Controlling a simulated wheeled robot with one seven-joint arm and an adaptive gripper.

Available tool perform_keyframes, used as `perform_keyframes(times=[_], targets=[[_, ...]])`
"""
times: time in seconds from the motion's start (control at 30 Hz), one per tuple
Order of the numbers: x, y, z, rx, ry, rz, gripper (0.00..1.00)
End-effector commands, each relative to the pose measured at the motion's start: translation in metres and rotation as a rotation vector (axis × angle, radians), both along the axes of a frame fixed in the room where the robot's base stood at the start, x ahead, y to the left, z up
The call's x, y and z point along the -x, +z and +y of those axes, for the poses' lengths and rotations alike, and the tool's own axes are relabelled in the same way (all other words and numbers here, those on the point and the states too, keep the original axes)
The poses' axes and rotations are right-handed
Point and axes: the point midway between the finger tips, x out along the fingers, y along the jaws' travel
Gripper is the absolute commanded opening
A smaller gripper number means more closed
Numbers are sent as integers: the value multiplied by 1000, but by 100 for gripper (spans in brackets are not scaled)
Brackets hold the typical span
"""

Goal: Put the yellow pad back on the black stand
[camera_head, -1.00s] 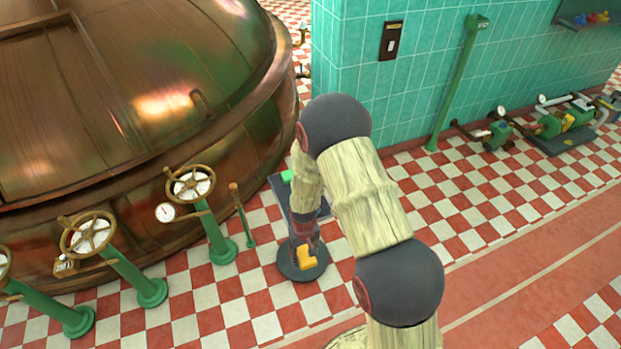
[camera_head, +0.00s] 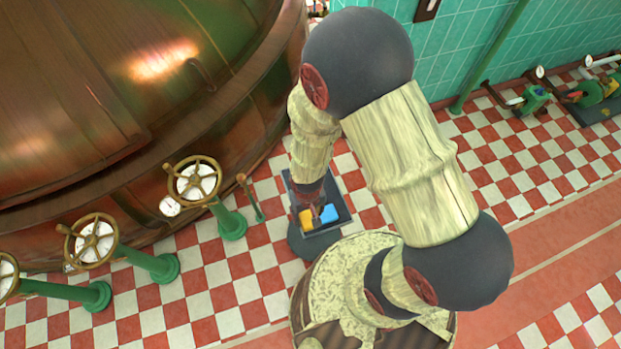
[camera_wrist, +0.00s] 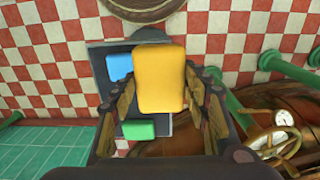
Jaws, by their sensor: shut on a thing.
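My gripper (camera_wrist: 160,88) is shut on the yellow pad (camera_wrist: 158,78), holding it by its two sides. The pad shows small in the head view (camera_head: 306,218), by my gripper (camera_head: 313,208). Beneath it is the dark, rectangular top of a black stand (camera_wrist: 98,62), which also shows in the head view (camera_head: 344,219). A blue pad (camera_wrist: 119,67) and a green pad (camera_wrist: 138,129) lie on this top. The yellow pad covers part of the top between and beside them. I cannot tell the gap between pad and top.
Green pedestals with handwheels (camera_head: 194,180) stand to the left, before the large copper kettle (camera_head: 90,110). A green pipe and pumps (camera_head: 590,92) are at the far right. The checkered floor is open at the right.

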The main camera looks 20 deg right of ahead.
Motion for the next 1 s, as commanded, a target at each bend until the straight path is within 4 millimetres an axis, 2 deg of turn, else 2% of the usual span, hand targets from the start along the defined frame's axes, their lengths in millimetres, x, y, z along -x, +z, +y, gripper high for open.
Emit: perform_keyframes(times=[0.17,0.47,0.6,0.73,1.0], targets=[[-18,-12,-12,0,-6,-1,22],[-76,-43,-47,0,-5,-1,22],[-92,-69,-57,0,-3,2,22],[-105,-84,-65,0,-2,0,22],[-115,-97,-71,0,-1,-1,22]])
